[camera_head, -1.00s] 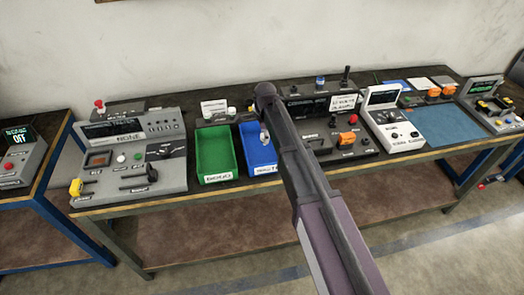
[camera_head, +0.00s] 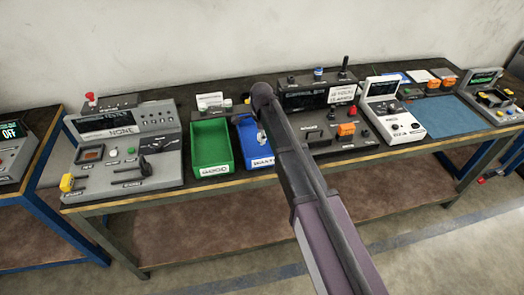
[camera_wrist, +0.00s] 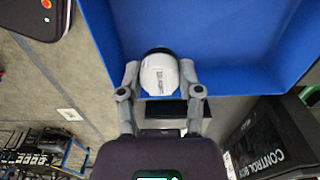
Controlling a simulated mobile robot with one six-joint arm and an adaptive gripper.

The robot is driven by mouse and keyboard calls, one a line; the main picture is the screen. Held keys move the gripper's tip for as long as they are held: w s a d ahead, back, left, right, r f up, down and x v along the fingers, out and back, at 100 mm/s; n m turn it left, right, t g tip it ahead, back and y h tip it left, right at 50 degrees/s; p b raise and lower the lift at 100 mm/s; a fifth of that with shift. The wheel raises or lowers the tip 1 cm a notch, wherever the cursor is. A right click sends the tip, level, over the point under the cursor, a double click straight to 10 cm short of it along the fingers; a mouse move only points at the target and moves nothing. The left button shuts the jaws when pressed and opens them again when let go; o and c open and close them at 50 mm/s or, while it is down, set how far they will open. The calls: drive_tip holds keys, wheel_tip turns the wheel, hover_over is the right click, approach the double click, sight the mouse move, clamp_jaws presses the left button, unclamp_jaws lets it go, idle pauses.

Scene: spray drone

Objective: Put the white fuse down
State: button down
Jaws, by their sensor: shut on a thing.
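The white fuse (camera_wrist: 160,76), a white cylinder with dark print and a black end, is between my fingers in the wrist view. My gripper (camera_wrist: 160,82) is shut on it, one finger on each side. Both are over the near side of the blue bin (camera_wrist: 235,30); I cannot tell how high above its floor. In the head view my arm hides part of the blue bin (camera_head: 243,143) and most of my gripper.
A green bin (camera_head: 211,148) stands left of the blue bin. A grey panel with levers (camera_head: 122,150) is further left. A dark control box (camera_head: 318,100) stands right of the blue bin, with a white device (camera_head: 390,105) beyond it.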

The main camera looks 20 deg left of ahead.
drive_tip(key=shift+f+b, duration=0.55)
drive_tip(key=shift+f, duration=0.4)
drive_tip(key=shift+f+b, duration=1.85)
drive_tip(key=shift+b, duration=0.05)
drive_tip(key=shift+f, duration=0.2)
drive_tip(key=shift+c, duration=1.3)
unclamp_jaws()
drive_tip(key=shift+r, duration=0.2)
wheel_tip(320, 180, up, 12)
drive_tip(key=p, duration=1.2)
